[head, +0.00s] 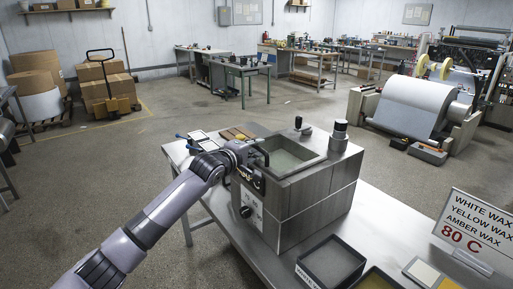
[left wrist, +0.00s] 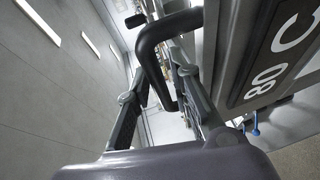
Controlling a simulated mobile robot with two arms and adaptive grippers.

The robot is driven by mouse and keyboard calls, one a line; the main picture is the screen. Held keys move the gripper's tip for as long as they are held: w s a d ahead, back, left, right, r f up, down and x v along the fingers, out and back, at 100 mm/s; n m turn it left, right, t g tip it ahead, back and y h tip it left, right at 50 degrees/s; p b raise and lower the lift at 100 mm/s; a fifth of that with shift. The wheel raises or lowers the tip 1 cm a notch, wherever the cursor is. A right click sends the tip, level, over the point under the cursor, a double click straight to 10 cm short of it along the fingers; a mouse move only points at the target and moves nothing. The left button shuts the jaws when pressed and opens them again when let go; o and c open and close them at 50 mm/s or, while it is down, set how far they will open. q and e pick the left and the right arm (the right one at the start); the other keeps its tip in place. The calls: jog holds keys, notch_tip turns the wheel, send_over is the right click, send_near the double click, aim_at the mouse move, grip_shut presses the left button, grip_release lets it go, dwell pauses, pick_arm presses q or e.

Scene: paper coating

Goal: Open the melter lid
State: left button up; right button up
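The melter (head: 322,205) is a grey box on the metal table. Its top has a pale raised rim around a recessed grey-green surface (head: 288,160); I cannot tell whether this is the lid or the tank inside. A black curved handle (head: 263,156) is at the melter's upper left edge. My left gripper (head: 254,165) is at this handle. In the left wrist view the handle (left wrist: 147,52) passes between the two fingers of my left gripper (left wrist: 162,80). The fingers lie close on both sides, but firm contact is not clear. My right gripper is not in view.
A dark open tray (head: 330,262) stands on the table (head: 395,225) in front of the melter. A sign (head: 477,228) reading 80 C stands at the right. A dark cylinder (head: 339,135) and a black knob (head: 298,122) stand at the melter's back.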

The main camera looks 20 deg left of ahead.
pick_arm(q)
grip_shut()
dwell(0.6)
